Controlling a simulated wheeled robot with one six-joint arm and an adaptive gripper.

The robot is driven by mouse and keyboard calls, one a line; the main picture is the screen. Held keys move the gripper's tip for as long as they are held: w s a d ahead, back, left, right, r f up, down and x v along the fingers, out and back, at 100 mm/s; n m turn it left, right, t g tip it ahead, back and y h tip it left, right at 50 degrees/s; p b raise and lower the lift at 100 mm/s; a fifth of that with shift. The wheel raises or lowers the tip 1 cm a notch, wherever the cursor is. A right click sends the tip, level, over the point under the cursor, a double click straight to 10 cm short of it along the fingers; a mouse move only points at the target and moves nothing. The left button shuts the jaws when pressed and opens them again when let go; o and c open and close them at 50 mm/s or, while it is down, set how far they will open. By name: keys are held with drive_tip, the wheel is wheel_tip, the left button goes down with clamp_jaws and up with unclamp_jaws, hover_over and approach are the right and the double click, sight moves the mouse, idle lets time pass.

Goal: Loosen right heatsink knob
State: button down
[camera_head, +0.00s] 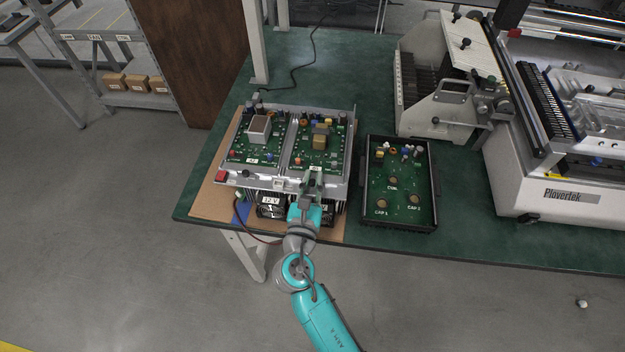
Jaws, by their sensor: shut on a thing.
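A metal-framed unit with two green circuit boards (250,150) stands on a brown board at the left of the green bench. Black fans show on its front side, one with a white label reading 12 V (271,199). My gripper (313,178) is at the front rail of the unit, in front of the right circuit board (303,150). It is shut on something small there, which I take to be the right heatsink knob. The fingers hide the knob itself. My arm also covers part of the right fan.
A black tray (433,190) with a green board marked CAP 1 and CAP 2 sits just right of the unit. A large white Plovertek machine (560,198) fills the bench's right side. A red-black cable (243,222) hangs by the unit's front left.

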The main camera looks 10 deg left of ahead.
drive_tip(key=shift+n+y, duration=1.1)
drive_tip(key=shift+y, duration=0.7)
drive_tip(key=shift+n+g+y, duration=0.5)
drive_tip(key=shift+n+y, duration=0.6)
drive_tip(key=shift+y, duration=0.5)
drive_tip(key=c, duration=1.1)
unclamp_jaws()
drive_tip(key=shift+s, duration=0.1)
drive_tip(key=v, duration=1.2)
